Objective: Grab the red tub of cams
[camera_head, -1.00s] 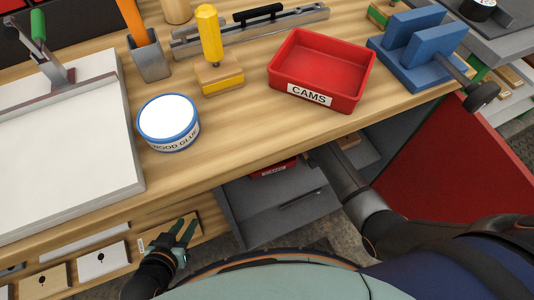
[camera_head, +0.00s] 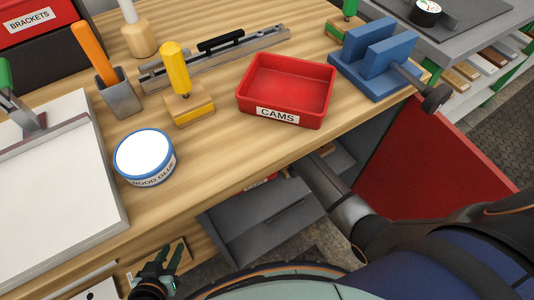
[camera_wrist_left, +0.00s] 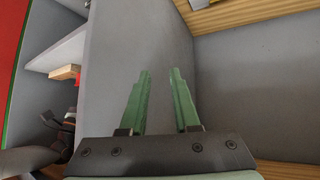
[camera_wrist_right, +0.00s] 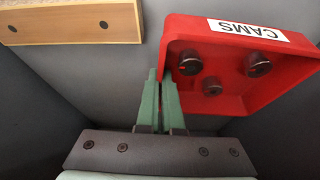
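A red tub labelled CAMS (camera_wrist_right: 240,85) fills the upper right of the right wrist view, with three round metal cams in it. My right gripper (camera_wrist_right: 160,78) is at its left wall, fingers close together and seemingly shut on that wall. In the head view a sliver of a red tub (camera_head: 259,181) shows below the tabletop; my right gripper is hidden there. Another red tub labelled CAMS (camera_head: 286,88) stands on the bench and looks empty. My left gripper (camera_head: 172,258) is low in front of the bench, open and empty, also seen in the left wrist view (camera_wrist_left: 158,75).
The wooden bench (camera_head: 220,150) overhangs a grey drawer unit (camera_head: 270,225). A glue tin (camera_head: 145,158), a yellow-handled tool (camera_head: 180,85) and a blue fixture (camera_head: 375,60) stand on the bench. A red panel (camera_head: 430,165) is at right.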

